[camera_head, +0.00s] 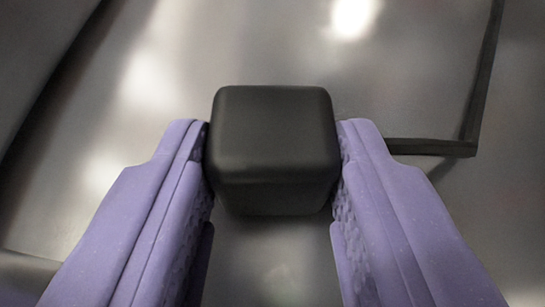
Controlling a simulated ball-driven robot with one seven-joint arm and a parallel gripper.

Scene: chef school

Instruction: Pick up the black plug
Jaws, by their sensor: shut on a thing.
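The black plug (273,135) is a dark block with rounded edges in the middle of the view. My gripper (273,150) has two purple fingers, one on each side of the plug. Both fingertips press against its left and right sides, so the gripper is shut on it. A black strip, perhaps a cord, runs right from behind the right fingertip, then bends sharply upward; whether it joins the plug is hidden. I cannot tell whether the plug touches the surface below.
A shiny grey metal surface (220,50) lies beneath and around the plug, with bright reflections. A dark edge slants across the upper left, with a grey area beyond it. The surface above the plug is clear.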

